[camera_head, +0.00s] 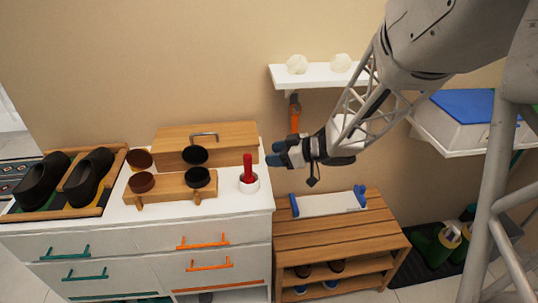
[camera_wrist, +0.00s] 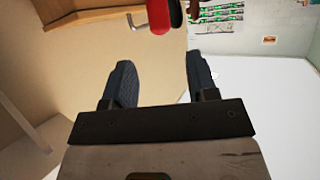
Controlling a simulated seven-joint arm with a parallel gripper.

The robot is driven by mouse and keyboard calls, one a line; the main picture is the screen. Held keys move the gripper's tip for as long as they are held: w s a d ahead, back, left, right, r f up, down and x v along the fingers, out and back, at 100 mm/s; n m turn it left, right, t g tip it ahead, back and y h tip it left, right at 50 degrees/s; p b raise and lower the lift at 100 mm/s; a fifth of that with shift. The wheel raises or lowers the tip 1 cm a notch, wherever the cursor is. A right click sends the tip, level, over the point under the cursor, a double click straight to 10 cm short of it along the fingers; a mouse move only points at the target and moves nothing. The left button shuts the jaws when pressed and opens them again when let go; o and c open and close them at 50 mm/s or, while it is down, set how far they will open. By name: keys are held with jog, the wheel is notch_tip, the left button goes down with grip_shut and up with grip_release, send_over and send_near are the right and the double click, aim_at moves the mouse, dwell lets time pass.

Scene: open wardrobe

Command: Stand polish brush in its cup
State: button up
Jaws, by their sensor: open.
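The red polish brush (camera_head: 248,168) stands upright in a small white cup (camera_head: 250,184) on the right end of the white cabinet top. Its lower end is hidden inside the cup. My gripper (camera_head: 273,154) is just right of the brush and about level with its top, apart from it in the picture. In the wrist view my gripper (camera_wrist: 158,64) has its two dark fingers spread with nothing between them. A red piece (camera_wrist: 158,14), which looks like the brush, shows beyond the fingers at the top edge, partly cut off.
Left of the cup are a wooden stand (camera_head: 170,189) with dark round tins, a wooden box (camera_head: 225,139), and a tray with black shoes (camera_head: 88,178). A wooden rack (camera_head: 340,232) stands right. A small white shelf (camera_head: 318,76) hangs above.

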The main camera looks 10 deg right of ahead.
jog(key=shift+s+d, duration=0.1)
jog(key=shift+d, duration=0.1)
jog(key=shift+r, duration=0.15)
dwell(0.5)
jog(key=s+d+r+m+t+h, duration=0.5)
jog(key=d+r+m+h, duration=0.5)
jog(key=h, duration=0.3)
jog(key=s+a+m+g, duration=0.1)
jog(key=s+g, duration=0.3)
jog(key=s, duration=0.8)
jog(key=s+a+m+g+y, duration=0.1)
jog(key=s+g, duration=0.3)
jog(key=s, duration=0.9)
jog(key=shift+a+r+m, duration=0.4)
jog(key=shift+a+r, duration=0.05)
jog(key=shift+a, duration=0.35)
jog(key=shift+w, duration=0.1)
